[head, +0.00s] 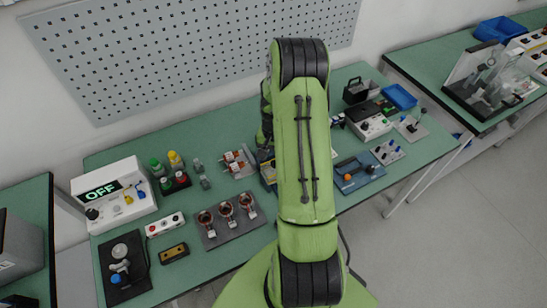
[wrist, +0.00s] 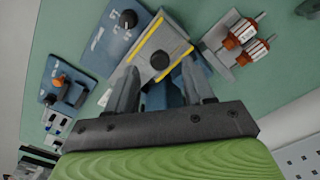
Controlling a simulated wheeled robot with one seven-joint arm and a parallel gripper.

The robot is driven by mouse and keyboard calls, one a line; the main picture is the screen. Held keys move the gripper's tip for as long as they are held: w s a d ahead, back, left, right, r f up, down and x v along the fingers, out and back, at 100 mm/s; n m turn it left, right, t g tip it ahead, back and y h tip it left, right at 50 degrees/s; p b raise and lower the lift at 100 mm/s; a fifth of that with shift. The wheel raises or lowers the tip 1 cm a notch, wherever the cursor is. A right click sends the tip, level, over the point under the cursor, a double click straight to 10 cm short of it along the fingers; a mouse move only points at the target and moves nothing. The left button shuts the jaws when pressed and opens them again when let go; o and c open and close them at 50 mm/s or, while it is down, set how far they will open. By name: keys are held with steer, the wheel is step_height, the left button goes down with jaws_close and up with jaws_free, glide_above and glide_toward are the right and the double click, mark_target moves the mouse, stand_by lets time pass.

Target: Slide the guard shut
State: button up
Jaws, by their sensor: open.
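A light grey plate with yellow edge stripes and a black round knob (wrist: 160,58) looks like the guard. It sits by a blue base plate (wrist: 112,42) that carries another black knob. In the wrist view my gripper (wrist: 161,88) is open, its two fingers apart at the near edge of the striped plate. A blue part (wrist: 163,97) shows between the fingers; I cannot tell whether they touch it. In the head view my arm covers most of this unit and the gripper; only a sliver of the striped plate (head: 267,172) shows left of the arm.
Red-and-white cylinders on a grey block (head: 238,161) stand close by, left of the arm. Copper-ringed parts on a grey plate (head: 228,220) lie nearer. A blue fixture with an orange knob (head: 357,173) is to the right. A white box reading OFF (head: 113,195) stands far left.

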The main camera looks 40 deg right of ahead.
step_height(320, 180, down, 2)
steer(key=shift+f, duration=0.1)
jaws_close()
stand_by(0.4)
